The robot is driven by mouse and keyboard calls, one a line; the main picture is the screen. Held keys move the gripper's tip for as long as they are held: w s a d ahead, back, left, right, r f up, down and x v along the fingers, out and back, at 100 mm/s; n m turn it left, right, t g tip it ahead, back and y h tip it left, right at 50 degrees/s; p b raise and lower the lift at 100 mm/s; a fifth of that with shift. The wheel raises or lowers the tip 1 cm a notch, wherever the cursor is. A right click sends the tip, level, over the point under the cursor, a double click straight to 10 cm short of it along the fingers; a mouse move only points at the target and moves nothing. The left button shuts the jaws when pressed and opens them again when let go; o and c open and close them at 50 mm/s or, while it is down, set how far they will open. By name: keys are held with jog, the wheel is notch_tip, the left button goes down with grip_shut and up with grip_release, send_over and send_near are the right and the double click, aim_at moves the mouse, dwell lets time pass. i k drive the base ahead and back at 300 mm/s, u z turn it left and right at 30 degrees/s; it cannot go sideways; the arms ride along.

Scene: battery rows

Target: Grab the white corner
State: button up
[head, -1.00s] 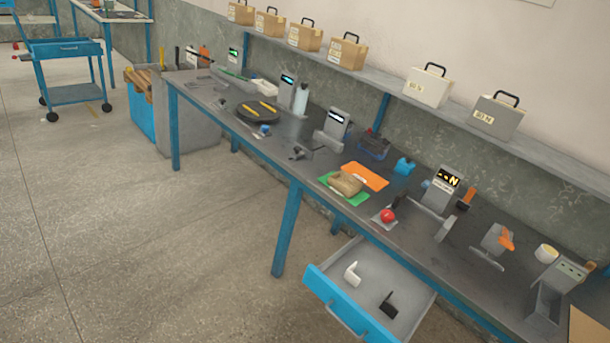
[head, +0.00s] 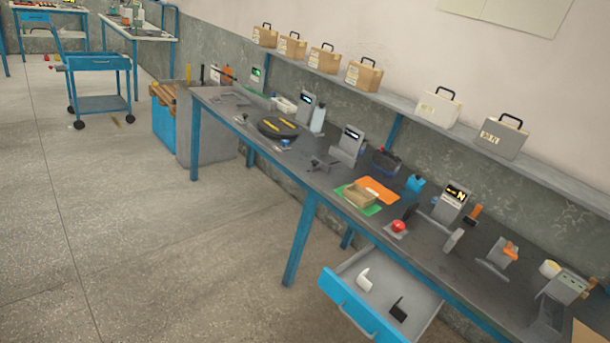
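The white corner (head: 364,280) is a small L-shaped piece standing in the open drawer (head: 343,297) under the workbench, in the lower middle of the head view. A black corner (head: 398,309) of similar shape lies to its right in the same drawer. The drawer has a blue front and a pale grey inside. My gripper is not in the picture, so its state and its place relative to the white corner do not show.
The workbench (head: 320,190) carries a red button (head: 398,226), a tan block (head: 359,196) on green and orange sheets, and several grey devices. Cases stand on the shelf (head: 400,110) above. A blue cart (head: 98,62) stands far left. The floor (head: 150,240) at left is clear.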

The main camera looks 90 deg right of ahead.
aim_at(361, 281)
jog(key=z, duration=0.1)
jog(key=k, duration=1.5)
jog(key=z, duration=2.25)
jog(key=i, duration=1)
